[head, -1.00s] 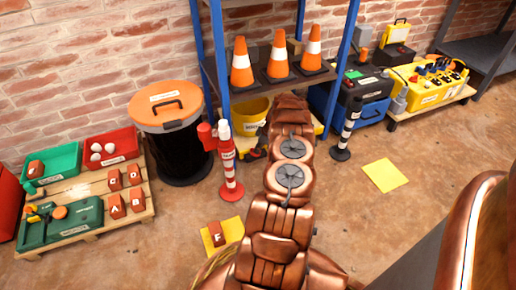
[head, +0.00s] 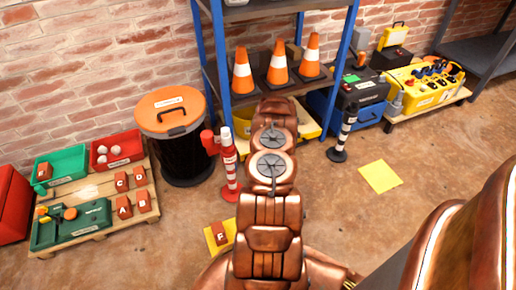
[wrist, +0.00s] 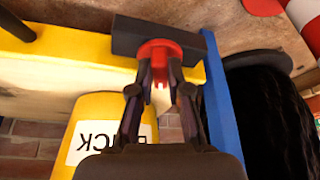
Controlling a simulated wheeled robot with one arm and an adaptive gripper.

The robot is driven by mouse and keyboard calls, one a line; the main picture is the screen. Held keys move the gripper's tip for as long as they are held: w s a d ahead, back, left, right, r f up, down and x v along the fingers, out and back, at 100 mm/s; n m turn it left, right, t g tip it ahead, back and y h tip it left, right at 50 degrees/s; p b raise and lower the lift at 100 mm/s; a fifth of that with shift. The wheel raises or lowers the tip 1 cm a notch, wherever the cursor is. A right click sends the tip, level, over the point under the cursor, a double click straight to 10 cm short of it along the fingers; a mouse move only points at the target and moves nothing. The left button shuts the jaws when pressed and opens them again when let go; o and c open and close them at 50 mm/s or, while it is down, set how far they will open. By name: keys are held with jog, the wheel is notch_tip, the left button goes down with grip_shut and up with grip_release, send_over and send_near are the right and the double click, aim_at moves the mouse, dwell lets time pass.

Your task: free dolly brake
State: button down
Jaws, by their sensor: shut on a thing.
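In the wrist view my gripper (wrist: 160,80) is shut on a red knob (wrist: 158,50). The knob sits on a dark block (wrist: 125,38) at the edge of a yellow frame with a pale deck (wrist: 50,75), which looks like the dolly. A yellow bucket (wrist: 95,120), its label partly covered by my gripper, stands beside my fingers. In the head view my copper arm reaches toward the blue shelf's foot and hides my gripper and the knob. Part of the yellow dolly (head: 305,124) shows right of the arm.
A red-and-white post (head: 229,170) and an orange-lidded bin (head: 172,103) stand left of my arm. A black-and-white post (head: 343,140) stands right. Blue shelf uprights (head: 213,60) flank the space. A yellow floor sheet (head: 380,176) lies on open floor at right.

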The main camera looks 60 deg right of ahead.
jog(key=shift+w+a+r+m+h, duration=0.15)
jog(key=shift+m+h, duration=0.15)
jog(key=shift+m, duration=0.5)
jog(key=shift+m+h, duration=0.5)
jog(key=shift+m, duration=0.6)
jog(key=c, duration=1.1)
grip_release()
jog(key=shift+p, duration=0.3)
jog(key=shift+g, duration=0.3)
jog(key=shift+v, duration=5.9)
